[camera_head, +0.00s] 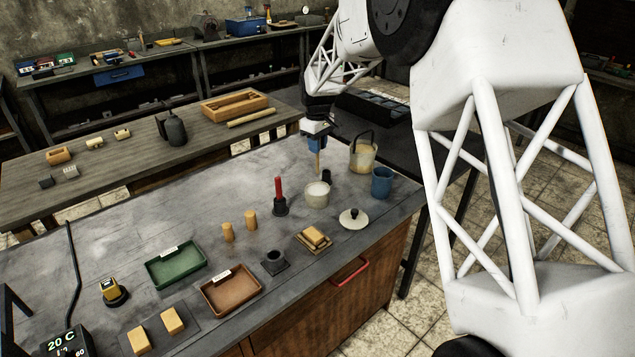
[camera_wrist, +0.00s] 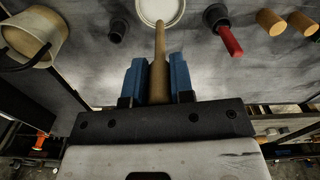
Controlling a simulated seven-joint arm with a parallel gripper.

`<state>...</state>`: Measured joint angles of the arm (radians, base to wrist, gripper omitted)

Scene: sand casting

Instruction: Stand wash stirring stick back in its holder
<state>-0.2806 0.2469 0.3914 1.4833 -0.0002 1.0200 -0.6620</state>
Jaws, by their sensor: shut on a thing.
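My gripper (camera_head: 317,143) is shut on a tan wooden stick (camera_head: 318,162), which points down between its blue fingers; the stick also shows in the wrist view (camera_wrist: 159,65). A white pot (camera_head: 317,197) with pale contents stands just below. The stick's lower end lines up with the pot's rim (camera_wrist: 140,14) in the wrist view, but appears above it in the head view. A small black round cup (camera_head: 326,176) stands beside the pot, also in the wrist view (camera_wrist: 118,30). A black socket on a square base (camera_head: 275,261) stands nearer the front, empty. Which one is the stick's holder, I cannot tell.
A red-handled tool (camera_head: 279,190) stands upright in a black base. A handled bucket (camera_head: 362,158), a blue cup (camera_head: 382,183) and a pale lid (camera_head: 353,219) surround the pot. Tan cylinders (camera_head: 250,220) and green (camera_head: 176,262) and brown trays (camera_head: 231,289) lie left.

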